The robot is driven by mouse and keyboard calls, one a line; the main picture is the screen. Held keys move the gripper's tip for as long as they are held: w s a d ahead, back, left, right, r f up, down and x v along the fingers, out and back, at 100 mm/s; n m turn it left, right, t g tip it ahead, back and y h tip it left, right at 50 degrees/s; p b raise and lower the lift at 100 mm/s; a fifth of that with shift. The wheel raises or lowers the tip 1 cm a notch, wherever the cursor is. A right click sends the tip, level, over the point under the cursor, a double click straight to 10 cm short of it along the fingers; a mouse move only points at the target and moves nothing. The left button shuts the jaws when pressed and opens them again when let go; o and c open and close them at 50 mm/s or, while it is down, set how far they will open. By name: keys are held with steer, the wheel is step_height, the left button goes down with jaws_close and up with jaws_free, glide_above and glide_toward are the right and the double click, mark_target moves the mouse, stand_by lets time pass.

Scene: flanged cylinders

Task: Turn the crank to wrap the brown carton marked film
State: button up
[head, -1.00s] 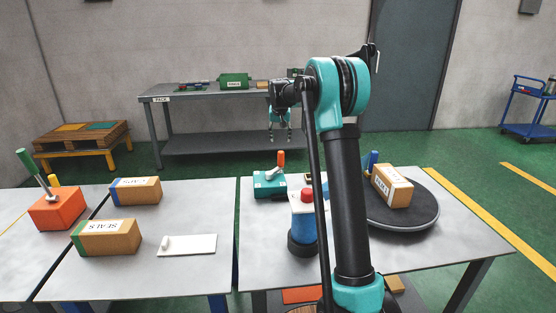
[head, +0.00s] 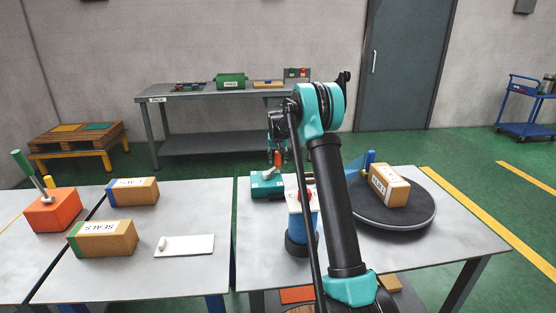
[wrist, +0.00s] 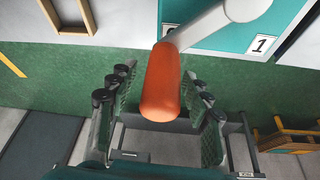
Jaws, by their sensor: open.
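A brown carton (head: 388,187) with a white label band sits on a dark round turntable (head: 425,217) on the right table; its lettering is hard to read. A blue upright piece (head: 368,160) stands behind it. A teal crank box (head: 262,187) stands at that table's back left, with an orange handle (head: 278,159) on top. My gripper (head: 277,146) is at this handle. In the wrist view the orange handle (wrist: 160,92) lies between the spread fingers of my gripper (wrist: 158,75), with gaps on both sides.
An orange box (head: 52,212) with a green-knobbed lever stands at far left. Two cartons, one marked SEALS (head: 102,239), and a white plate (head: 185,246) lie on the left table. A blue cylinder (head: 303,230) with a red top stands beside my arm.

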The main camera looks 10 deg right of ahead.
steer(key=shift+c, duration=0.6)
jaws_close()
